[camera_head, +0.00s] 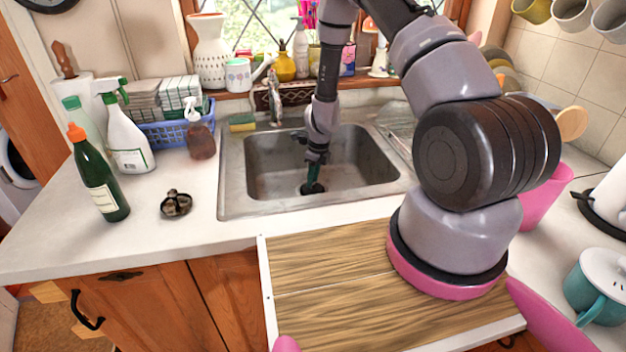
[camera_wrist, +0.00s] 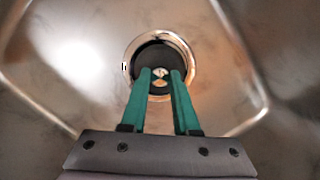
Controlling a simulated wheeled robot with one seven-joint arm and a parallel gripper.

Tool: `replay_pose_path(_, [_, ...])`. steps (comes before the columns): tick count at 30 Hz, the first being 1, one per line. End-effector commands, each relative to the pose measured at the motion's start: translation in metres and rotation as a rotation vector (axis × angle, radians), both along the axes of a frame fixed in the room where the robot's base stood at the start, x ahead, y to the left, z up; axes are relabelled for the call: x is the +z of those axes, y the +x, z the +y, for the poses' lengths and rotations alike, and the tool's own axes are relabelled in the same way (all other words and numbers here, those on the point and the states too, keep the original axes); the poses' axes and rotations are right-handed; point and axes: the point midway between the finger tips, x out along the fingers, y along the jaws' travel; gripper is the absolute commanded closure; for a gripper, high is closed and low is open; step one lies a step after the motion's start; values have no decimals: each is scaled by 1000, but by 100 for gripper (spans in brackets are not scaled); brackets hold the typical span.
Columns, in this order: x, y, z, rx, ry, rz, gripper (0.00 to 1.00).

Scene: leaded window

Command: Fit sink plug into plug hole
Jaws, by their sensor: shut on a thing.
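The steel sink (camera_head: 262,165) is set in the white counter, and my arm reaches down into its bowl. My gripper (camera_head: 313,180) points down at the plug hole near the front of the bowl floor. In the wrist view its two teal fingers (camera_wrist: 162,73) are closed on the small metal knob of the dark round sink plug (camera_wrist: 152,54). The shiny rim of the plug hole (camera_wrist: 190,52) shows around the plug, most clearly at the top and right. The fingers hide the near side. I cannot tell whether the plug is seated or just above the hole.
The tap (camera_head: 274,98) stands at the back of the sink, with a sponge (camera_head: 242,123) beside it. Bottles, including a green one (camera_head: 98,180), and a blue basket (camera_head: 172,132) stand on the left. A wooden board (camera_head: 330,285) lies in front.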

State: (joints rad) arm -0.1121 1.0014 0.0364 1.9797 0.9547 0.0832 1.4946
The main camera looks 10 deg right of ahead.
Motion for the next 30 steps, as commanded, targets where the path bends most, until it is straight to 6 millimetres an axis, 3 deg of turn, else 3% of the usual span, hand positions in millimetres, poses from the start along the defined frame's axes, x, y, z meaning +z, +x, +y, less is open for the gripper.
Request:
replay_pose_path(12, [-7, 0, 0, 0, 0, 0, 100])
replay_pose_path(13, [-8, 0, 0, 0, 1, -1, 67])
replay_pose_path(15, [-7, 0, 0, 0, 1, -1, 41])
replay_pose_path(25, [-6, 0, 0, 1, 1, -1, 41])
replay_pose_path(30, [11, 0, -1, 3, -1, -4, 41])
